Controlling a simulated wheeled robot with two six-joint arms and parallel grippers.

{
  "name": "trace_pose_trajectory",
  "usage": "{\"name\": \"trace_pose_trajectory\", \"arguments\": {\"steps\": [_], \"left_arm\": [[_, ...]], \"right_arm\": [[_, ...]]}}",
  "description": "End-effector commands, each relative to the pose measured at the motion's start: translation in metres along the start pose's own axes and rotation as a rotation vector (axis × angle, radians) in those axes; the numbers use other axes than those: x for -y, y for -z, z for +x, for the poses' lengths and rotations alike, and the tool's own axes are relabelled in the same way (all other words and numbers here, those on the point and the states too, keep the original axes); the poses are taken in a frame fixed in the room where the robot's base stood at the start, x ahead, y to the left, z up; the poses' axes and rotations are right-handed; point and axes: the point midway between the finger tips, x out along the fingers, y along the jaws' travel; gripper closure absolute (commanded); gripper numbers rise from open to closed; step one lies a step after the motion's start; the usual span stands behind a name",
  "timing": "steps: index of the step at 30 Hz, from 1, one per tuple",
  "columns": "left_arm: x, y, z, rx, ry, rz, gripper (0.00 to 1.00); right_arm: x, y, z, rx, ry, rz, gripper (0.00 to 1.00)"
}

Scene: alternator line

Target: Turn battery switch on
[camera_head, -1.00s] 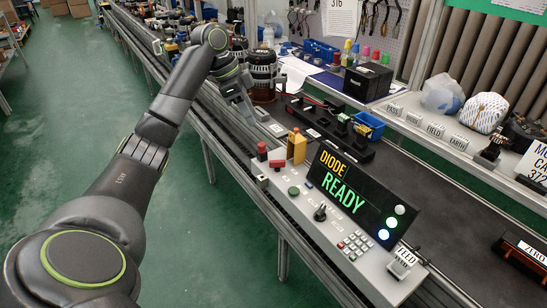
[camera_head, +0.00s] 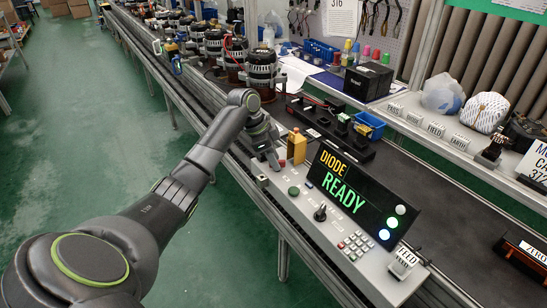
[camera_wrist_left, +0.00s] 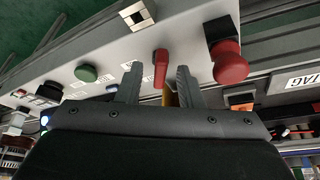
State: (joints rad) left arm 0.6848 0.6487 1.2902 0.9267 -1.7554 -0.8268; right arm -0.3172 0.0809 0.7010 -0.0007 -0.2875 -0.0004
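The red battery switch handle (camera_wrist_left: 160,68) stands on the grey control panel (camera_head: 318,232). In the left wrist view it appears between my left gripper's two fingertips, with clear gaps on both sides. My left gripper (camera_wrist_left: 157,76) is open. In the head view the left gripper (camera_head: 273,159) is low over the far end of the panel and hides the switch there. I cannot tell how far the fingers reach down around the handle. My right gripper is not in view.
A red mushroom button (camera_wrist_left: 230,64) on a dark base is close to the right finger in the wrist view. A green button (camera_wrist_left: 86,73) is to the left. A yellow block (camera_head: 296,147) stands beside the gripper. The display (camera_head: 348,192) reads "DIODE READY".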

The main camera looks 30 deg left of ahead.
Motion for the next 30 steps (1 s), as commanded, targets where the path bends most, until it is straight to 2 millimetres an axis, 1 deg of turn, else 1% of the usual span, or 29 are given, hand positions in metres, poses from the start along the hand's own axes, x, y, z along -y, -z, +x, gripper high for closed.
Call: {"name": "trace_pose_trajectory", "arguments": {"steps": [7, 8, 15, 23, 30], "left_arm": [[0.0001, -0.0001, 0.0008, 0.000, 0.001, 0.000, 0.66], [0.0001, -0.0001, 0.0008, 0.000, 0.001, 0.000, 0.69], [0.0002, 0.0000, 0.0005, 0.000, 0.001, 0.000, 1.00], [0.0003, 0.0003, -0.0001, 0.000, -0.003, 0.007, 1.00], [0.0015, 0.0014, -0.0018, -0.001, -0.035, 0.081, 1.00]], "right_arm": [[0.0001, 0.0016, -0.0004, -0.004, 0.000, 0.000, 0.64], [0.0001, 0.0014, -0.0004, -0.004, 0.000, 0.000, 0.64], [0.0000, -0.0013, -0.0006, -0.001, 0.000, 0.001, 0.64], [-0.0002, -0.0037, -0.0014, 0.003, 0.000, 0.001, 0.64], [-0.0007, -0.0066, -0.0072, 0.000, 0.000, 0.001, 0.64]]}}
